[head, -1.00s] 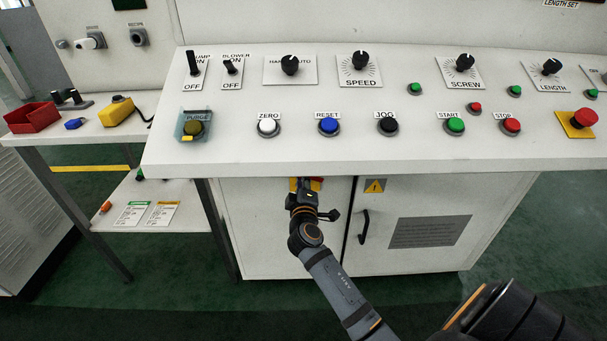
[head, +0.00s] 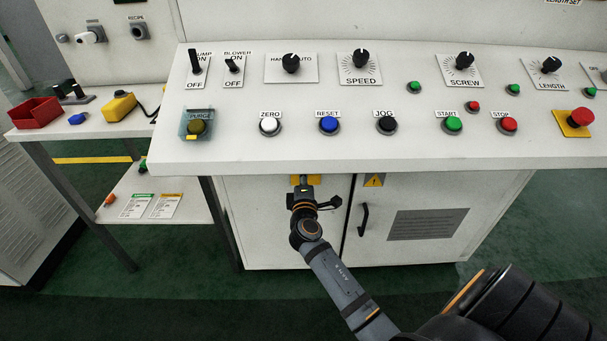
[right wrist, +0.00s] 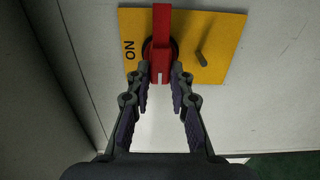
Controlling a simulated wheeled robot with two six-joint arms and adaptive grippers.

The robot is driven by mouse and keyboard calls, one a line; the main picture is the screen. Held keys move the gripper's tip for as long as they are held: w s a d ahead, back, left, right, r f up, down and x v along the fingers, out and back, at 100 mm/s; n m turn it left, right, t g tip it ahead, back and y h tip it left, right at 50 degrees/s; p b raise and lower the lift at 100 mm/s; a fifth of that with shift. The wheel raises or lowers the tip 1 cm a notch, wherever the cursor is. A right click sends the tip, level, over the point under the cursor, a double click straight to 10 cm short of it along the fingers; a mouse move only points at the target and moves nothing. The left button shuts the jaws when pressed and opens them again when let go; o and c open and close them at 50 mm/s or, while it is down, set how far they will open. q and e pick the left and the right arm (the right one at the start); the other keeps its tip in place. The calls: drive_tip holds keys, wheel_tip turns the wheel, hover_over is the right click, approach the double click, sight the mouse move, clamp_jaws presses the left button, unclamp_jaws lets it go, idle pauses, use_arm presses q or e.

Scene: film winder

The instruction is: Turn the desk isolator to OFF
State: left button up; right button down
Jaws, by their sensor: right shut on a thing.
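The desk isolator is a yellow plate (right wrist: 222,38) with a red handle (right wrist: 161,28), seen close up in the right wrist view. "ON" is printed at the plate's left; no OFF label shows. The handle stands upright in that picture, with its white-marked end between the fingertips of my right gripper (right wrist: 161,74), which is shut on it. In the head view the plate (head: 314,180) shows just under the desk's front edge, with my right gripper (head: 303,188) in front of it; the handle is hidden there. My left gripper is not in view.
A grey peg (right wrist: 203,48) sticks out of the plate beside the handle. The sloping control desk (head: 340,152) overhangs above my gripper. A black door handle (head: 363,219) is to the right on the cabinet. The green floor in front is open.

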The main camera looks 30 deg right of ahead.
drive_tip(key=shift+f, duration=0.1)
drive_tip(key=c, duration=1.2)
unclamp_jaws()
drive_tip(key=v, duration=0.7)
drive_tip(key=shift+s, duration=0.25)
drive_tip(key=shift+a, duration=0.15)
